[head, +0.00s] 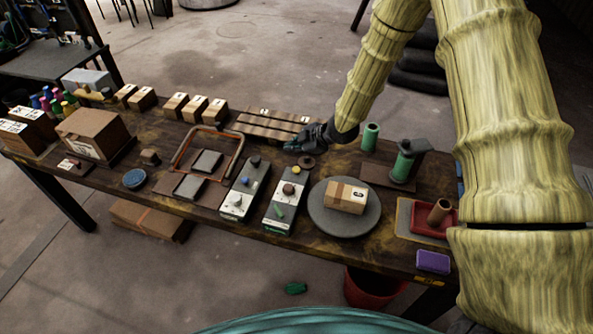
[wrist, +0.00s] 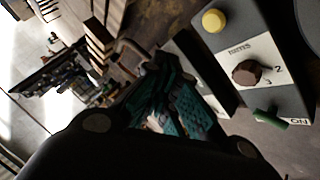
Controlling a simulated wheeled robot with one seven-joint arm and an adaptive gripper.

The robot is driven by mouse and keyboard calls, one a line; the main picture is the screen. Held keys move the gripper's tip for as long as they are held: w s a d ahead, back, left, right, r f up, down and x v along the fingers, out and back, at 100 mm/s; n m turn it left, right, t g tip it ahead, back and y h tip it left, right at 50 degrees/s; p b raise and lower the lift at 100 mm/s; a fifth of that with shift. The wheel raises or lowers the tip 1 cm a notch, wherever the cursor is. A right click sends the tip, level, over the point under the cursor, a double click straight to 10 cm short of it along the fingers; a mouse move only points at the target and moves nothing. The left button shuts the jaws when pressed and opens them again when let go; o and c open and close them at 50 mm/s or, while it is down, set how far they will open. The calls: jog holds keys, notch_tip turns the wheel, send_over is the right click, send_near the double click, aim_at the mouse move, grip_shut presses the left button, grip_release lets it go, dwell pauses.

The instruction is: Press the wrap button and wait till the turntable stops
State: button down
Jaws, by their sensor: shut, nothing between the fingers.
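The control box (head: 282,205) stands on the table left of the grey turntable (head: 372,218). It has a yellow button (wrist: 213,20) at its far end, a dark brown knob (wrist: 247,72) with numbers around it, and a green switch (wrist: 269,118) beside an ON label. The button (head: 296,169) also shows in the head view. A cardboard box (head: 345,198) with a label sits on the turntable. My gripper (head: 300,145) is shut and empty, behind the control box and apart from the button. Its teal fingers (wrist: 185,100) show in the wrist view.
A second control box (head: 243,190) stands just left. A green roll (head: 370,138) and a roll stand (head: 403,165) are behind the turntable. A red tray (head: 425,224) and purple block (head: 433,262) are at the right. Wooden slats (head: 270,125) lie behind.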

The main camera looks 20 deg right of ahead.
aim_at(295, 170)
notch_tip(295, 170, down, 3)
jog(key=shift+f+b, duration=0.2)
jog(key=shift+b, duration=0.7)
jog(key=shift+s+f+b, duration=0.15)
jog(key=shift+s+b, duration=0.15)
jog(key=shift+f+b, duration=0.3)
jog(key=shift+f, duration=0.1)
jog(key=f, duration=0.1)
jog(key=f+b, duration=0.1)
jog(key=shift+w+f, duration=0.3)
jog(key=shift+w, duration=0.05)
jog(key=shift+s+r, duration=0.15)
jog(key=shift+s, duration=0.05)
jog(key=shift+w, duration=0.1)
